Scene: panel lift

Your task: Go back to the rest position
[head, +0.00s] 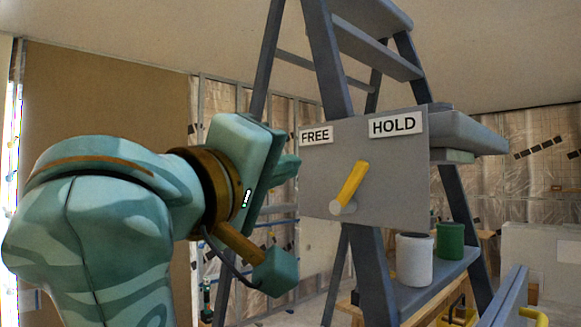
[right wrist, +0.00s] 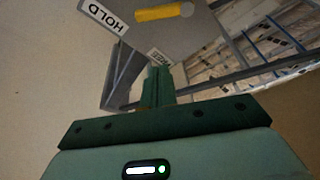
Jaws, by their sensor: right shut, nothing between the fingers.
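My right gripper (head: 287,170) is shut and empty, just left of the grey panel (head: 400,180), under the FREE sign (head: 316,136). A small gap seems to part it from the panel. The yellow lever (head: 351,184) on the panel tilts up and to the right from its pivot, toward the HOLD sign (head: 396,124). The gripper is apart from the lever. In the right wrist view the closed fingers (right wrist: 157,88) point toward the panel, with the lever (right wrist: 163,13) and HOLD sign (right wrist: 103,14) beyond. My left gripper is not in view.
A grey stepladder (head: 327,60) stands around and behind the panel. A white can (head: 414,260) and a green can (head: 450,241) stand on its lower shelf. Yellow and grey rails (head: 505,300) are at lower right. A brown board (head: 100,100) is on the back wall at left.

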